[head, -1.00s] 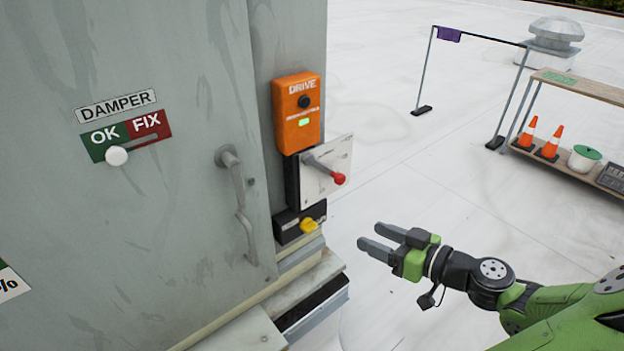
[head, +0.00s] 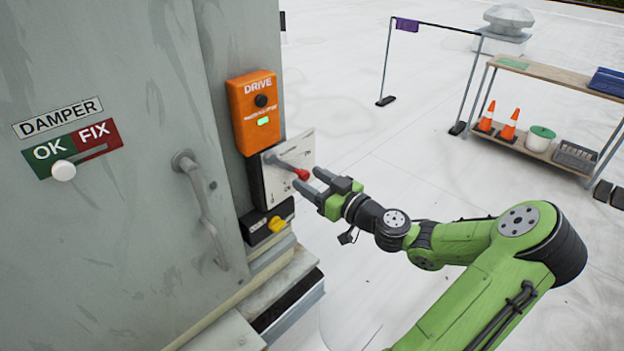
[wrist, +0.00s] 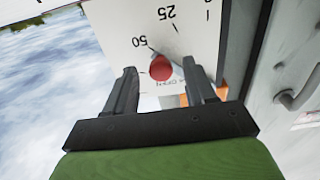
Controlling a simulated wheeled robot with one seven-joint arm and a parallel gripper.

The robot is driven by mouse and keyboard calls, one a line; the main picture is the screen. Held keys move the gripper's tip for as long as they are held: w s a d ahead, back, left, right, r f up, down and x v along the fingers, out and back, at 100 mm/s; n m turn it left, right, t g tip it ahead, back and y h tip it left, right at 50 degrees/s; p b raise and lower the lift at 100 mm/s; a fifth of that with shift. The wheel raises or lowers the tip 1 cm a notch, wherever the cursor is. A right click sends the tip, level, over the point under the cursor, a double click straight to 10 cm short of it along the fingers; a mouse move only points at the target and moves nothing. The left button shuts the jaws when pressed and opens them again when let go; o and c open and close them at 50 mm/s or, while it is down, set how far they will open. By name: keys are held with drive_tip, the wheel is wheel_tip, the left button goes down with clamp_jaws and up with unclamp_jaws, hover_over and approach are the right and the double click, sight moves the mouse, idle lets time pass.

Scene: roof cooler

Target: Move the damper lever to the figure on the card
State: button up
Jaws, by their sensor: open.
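The damper lever (head: 287,168) is a grey rod with a red knob (head: 303,174). It stands out from a white scale plate (head: 300,150) on the cabinet's side. In the wrist view the plate (wrist: 130,25) shows the figures 25 and 50, and the red knob (wrist: 161,68) lies near the 50 mark. My gripper (head: 317,182) is open just right of the knob in the head view. In the wrist view the knob appears between the two fingertips (wrist: 160,75); I cannot tell whether they touch it. The card's figure is not readable; no card shows clearly.
An orange DRIVE box (head: 256,112) with a green light is above the plate. A yellow switch (head: 276,224) is below it. A door handle (head: 200,205) and a DAMPER OK/FIX slider (head: 64,170) are on the cabinet. A shelf (head: 550,75) stands at the right.

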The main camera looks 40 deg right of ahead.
drive_tip(key=shift+w, duration=0.2)
clamp_jaws()
